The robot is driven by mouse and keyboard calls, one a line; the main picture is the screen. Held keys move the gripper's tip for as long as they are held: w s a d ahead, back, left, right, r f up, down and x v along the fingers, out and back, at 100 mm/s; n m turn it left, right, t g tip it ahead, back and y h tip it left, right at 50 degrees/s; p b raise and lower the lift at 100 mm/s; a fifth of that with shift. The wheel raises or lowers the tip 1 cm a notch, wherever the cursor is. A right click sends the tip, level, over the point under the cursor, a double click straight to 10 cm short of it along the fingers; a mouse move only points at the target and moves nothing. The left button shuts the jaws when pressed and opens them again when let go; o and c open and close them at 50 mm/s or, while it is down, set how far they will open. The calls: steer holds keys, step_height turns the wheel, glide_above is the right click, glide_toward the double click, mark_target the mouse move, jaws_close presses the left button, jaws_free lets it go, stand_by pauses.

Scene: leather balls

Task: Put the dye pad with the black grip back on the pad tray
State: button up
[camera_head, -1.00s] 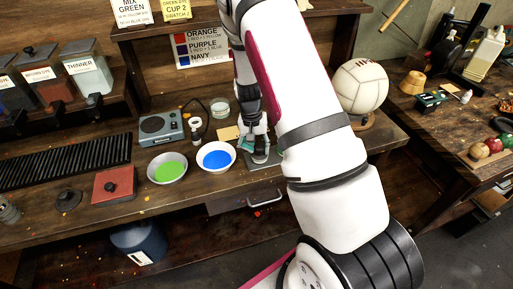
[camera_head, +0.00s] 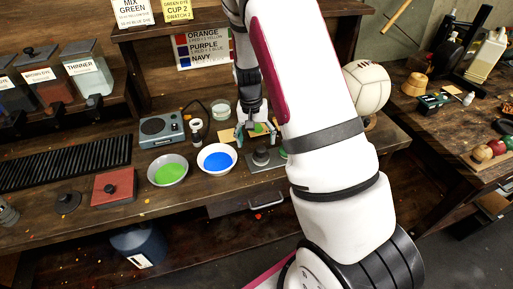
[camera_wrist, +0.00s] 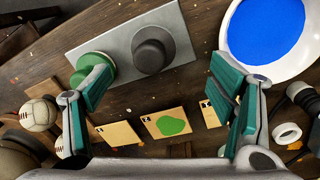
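The dye pad with the black grip (camera_wrist: 152,52) sits upright on the grey metal pad tray (camera_wrist: 117,40), near one end. In the head view the pad (camera_head: 261,156) stands on the tray (camera_head: 257,168) at the bench's front edge. A green pad (camera_wrist: 92,64) is beside it on the tray, partly hidden by a finger. My gripper (camera_wrist: 160,72) is open and empty, its fingers spread. In the head view my gripper (camera_head: 256,138) is behind the tray, over the cards, apart from the black-grip pad.
A bowl of blue dye (camera_head: 217,158) stands left of the tray, and a bowl of green dye (camera_head: 168,170) is farther left. Several cards lie by the tray, one with a green patch (camera_wrist: 173,125). A white ball (camera_head: 366,87) is at right.

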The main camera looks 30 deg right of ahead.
steer(key=s+a+r+n+t, duration=0.1)
steer(key=s+a+r, duration=0.15)
steer(key=r, duration=0.55)
steer(key=s+a+r+n+t, duration=0.1)
steer(key=s+a+r, duration=0.1)
steer(key=a+r, duration=0.35)
steer(key=s+a+r+n+t, duration=0.1)
steer(key=s+r, duration=0.1)
steer(key=r, duration=0.7)
steer(key=s+a+r+n+t, duration=0.1)
steer(key=s+a+r+n, duration=0.1)
steer(key=s, duration=0.5)
steer(key=s+a+r+n+t, duration=0.2)
steer(key=s+a+r, duration=0.2)
steer(key=s, duration=0.4)
steer(key=shift+s+a+r+n+y+b, duration=0.15)
steer(key=shift+a+r+n+y+b, duration=0.25)
steer(key=shift+r, duration=0.5)
